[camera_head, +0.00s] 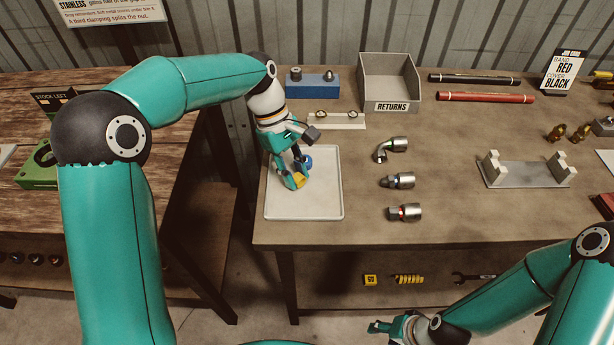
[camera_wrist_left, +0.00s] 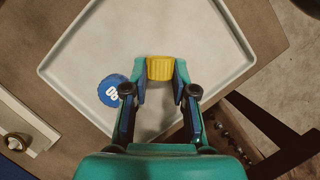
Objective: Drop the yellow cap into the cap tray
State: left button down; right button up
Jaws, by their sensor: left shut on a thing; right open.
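The yellow cap (camera_wrist_left: 160,68) is held between the fingertips of my left gripper (camera_wrist_left: 160,72), which is shut on it. In the head view the yellow cap (camera_head: 299,181) is over the cap tray (camera_head: 325,208), a shallow pale tray at the table's left front. The wrist view shows the tray (camera_wrist_left: 222,75) beneath the gripper; the gap between cap and tray is hard to judge. A blue cap (camera_wrist_left: 109,90) lies in the tray beside the left finger. My right gripper (camera_head: 388,328) is open and empty, low at the bottom of the head view, in front of the table.
The grey returns bin (camera_head: 390,78) stands at the back. Bare table lies between the fittings and the grey cradle (camera_head: 525,174).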

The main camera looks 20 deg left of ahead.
pick_arm(q)
jog(key=c, duration=0.8)
grip_release()
jog(key=shift+c, duration=0.2)
jog(key=v, duration=1.2)
